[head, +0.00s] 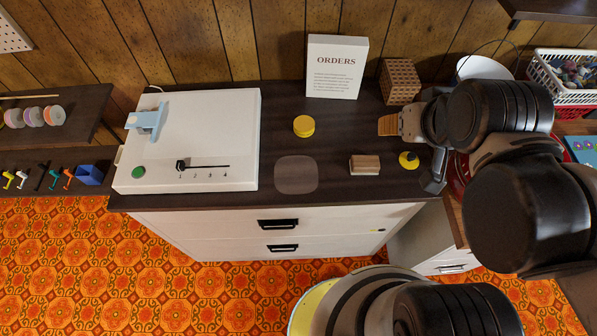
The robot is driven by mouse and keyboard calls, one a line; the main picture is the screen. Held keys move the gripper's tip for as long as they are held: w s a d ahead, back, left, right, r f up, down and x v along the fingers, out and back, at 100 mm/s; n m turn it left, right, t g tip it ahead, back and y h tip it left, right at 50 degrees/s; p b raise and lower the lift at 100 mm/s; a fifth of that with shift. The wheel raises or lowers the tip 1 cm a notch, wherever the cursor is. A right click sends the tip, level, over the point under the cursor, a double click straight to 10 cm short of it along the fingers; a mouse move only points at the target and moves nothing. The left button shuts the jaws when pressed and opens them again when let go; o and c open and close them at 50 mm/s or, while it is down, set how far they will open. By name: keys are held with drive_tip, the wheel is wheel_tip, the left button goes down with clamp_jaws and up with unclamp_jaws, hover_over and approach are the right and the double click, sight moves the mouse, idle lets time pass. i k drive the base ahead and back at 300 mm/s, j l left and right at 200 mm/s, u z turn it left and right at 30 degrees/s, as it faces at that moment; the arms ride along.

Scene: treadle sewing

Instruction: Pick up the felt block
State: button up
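A small block (364,165) with a wood-brown top and a paler front lies on the dark worktop (335,190); I take it for the felt block. It lies near the front, left of a yellow disc with a black knob (408,160). My gripper (418,155) is to the right of the block, apart from it. Its two fingers look spread, one at the back and one at the front. A tan, ridged piece (388,125) shows at the back finger's tip; I cannot tell whether they touch. My arm hides part of the worktop's right side.
A white machine (215,125) fills the left of the worktop. A yellow round tin (304,126), an ORDERS sign (335,70) and a perforated wooden block (400,82) stand farther back. A greyish rounded patch (296,174) lies left of the block. Worktop around the block is mostly clear.

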sight(360, 165)
drive_tip(key=j+z, duration=0.3)
drive_tip(key=z, duration=0.15)
drive_tip(key=j+z, duration=0.25)
drive_tip(key=z, duration=0.15)
drive_tip(key=j+z, duration=0.25)
drive_tip(key=z, duration=0.2)
drive_tip(key=k+j+z, duration=0.15)
drive_tip(key=z, duration=0.3)
drive_tip(key=k+j+z, duration=0.15)
drive_tip(key=z, duration=0.3)
drive_tip(key=k+j, duration=0.05)
drive_tip(key=j, duration=0.05)
